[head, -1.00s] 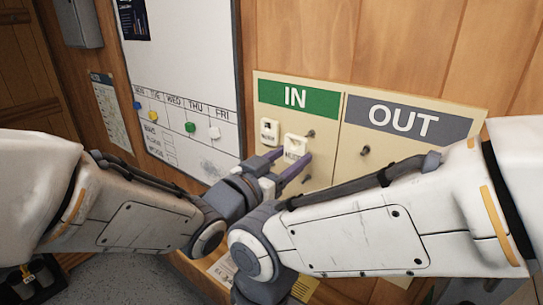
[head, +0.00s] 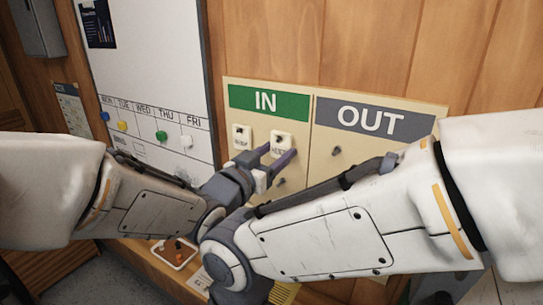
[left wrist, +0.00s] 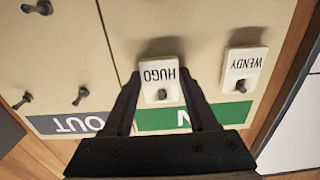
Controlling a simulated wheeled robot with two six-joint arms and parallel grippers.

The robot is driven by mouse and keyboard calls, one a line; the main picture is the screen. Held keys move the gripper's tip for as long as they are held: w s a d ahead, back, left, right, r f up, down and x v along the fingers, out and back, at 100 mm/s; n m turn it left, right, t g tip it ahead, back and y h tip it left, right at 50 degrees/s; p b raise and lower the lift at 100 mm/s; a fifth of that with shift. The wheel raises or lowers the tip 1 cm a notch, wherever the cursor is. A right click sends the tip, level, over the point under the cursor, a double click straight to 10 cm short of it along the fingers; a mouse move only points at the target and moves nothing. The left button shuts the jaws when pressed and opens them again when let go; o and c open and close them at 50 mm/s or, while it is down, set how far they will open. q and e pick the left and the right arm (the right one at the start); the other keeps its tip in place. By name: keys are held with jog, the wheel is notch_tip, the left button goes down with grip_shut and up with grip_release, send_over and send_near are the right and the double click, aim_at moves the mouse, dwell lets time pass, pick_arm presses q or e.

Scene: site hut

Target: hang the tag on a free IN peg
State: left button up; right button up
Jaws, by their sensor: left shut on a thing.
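The white HUGO tag (head: 283,140) is at the IN half of the beige board (head: 320,185), under the green IN sign (head: 266,101). My left gripper (head: 281,158) is shut on this tag from below. In the left wrist view, which is upside down, the HUGO tag (left wrist: 160,75) sits between the fingertips (left wrist: 160,78), and a dark peg end shows at its hole. The white WENDY tag (head: 241,137) hangs on the neighbouring IN peg; it also shows in the left wrist view (left wrist: 244,68). A bare IN peg (head: 281,182) shows lower down. My right gripper is out of sight.
The OUT half, under its grey sign (head: 372,117), has bare pegs (head: 336,151). A whiteboard (head: 150,60) with coloured magnets hangs to the left. A small tray (head: 174,253) lies on the ledge below. My right forearm crosses in front of the board's lower part.

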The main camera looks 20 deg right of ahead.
pick_arm(q)
jog(key=shift+f+b, duration=0.2)
jog(key=shift+b, duration=0.3)
dwell(0.8)
jog(key=o, duration=1.2)
jog(key=shift+a, duration=0.1)
jog(key=shift+s+a, duration=0.2)
jog(key=shift+s, duration=0.05)
jog(key=b+v, duration=0.3)
jog(key=v, duration=0.6)
jog(key=shift+s+a+b, duration=0.25)
jog(key=shift+a+b, duration=0.05)
jog(key=shift+b, duration=0.1)
jog(key=shift+d, duration=0.1)
